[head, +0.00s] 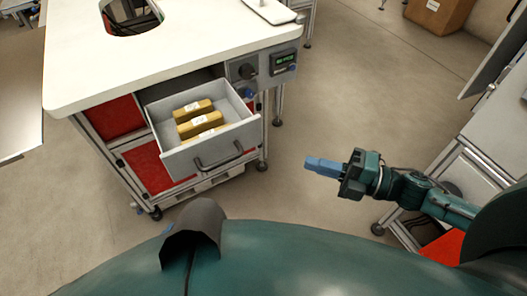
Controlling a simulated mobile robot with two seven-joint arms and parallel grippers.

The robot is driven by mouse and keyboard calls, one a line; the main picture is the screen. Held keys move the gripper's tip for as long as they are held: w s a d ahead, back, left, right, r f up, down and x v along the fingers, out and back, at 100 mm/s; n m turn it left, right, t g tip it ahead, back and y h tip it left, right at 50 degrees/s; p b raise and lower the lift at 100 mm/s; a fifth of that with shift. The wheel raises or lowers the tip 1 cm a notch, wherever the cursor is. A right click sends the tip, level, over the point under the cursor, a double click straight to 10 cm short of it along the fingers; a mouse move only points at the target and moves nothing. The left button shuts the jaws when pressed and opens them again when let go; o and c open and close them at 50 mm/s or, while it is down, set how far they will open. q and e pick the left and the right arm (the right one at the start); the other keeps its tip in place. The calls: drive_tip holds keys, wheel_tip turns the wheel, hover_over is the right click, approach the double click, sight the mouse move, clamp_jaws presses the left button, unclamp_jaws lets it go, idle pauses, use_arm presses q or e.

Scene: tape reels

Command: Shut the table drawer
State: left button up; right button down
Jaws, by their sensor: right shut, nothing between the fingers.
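The table drawer (212,153) is pulled out from the front of the white-topped table (165,45). It is a light grey box with a dark curved handle (218,163) on its front panel. Several yellow-brown packages with white labels (195,116) lie in it. My right gripper (311,162) has blue fingers, is shut and empty, and points left. It is to the right of the drawer and apart from it, above the open floor. My left gripper is not in view.
A control panel (284,62) with a small display is on the table front, right of the drawer. Red panels (152,167) sit below and beside the drawer. A cart (462,162) stands at the right, and a cardboard box (438,12) at the back. Floor (340,90) between table and cart is clear.

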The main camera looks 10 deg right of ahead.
drive_tip(key=n+g, duration=0.1)
drive_tip(key=p, duration=0.1)
approach(245, 139)
drive_tip(key=s+a, duration=0.1)
drive_tip(key=a, duration=0.3)
drive_tip(key=w, duration=0.1)
drive_tip(key=w+a, duration=0.1)
drive_tip(key=w, duration=0.1)
drive_tip(key=shift+f, duration=0.15)
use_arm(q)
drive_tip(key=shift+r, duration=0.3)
use_arm(e)
drive_tip(key=shift+w+a, duration=0.15)
drive_tip(key=shift+w, duration=0.2)
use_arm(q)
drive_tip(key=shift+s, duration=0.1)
use_arm(e)
drive_tip(key=shift+w, duration=0.1)
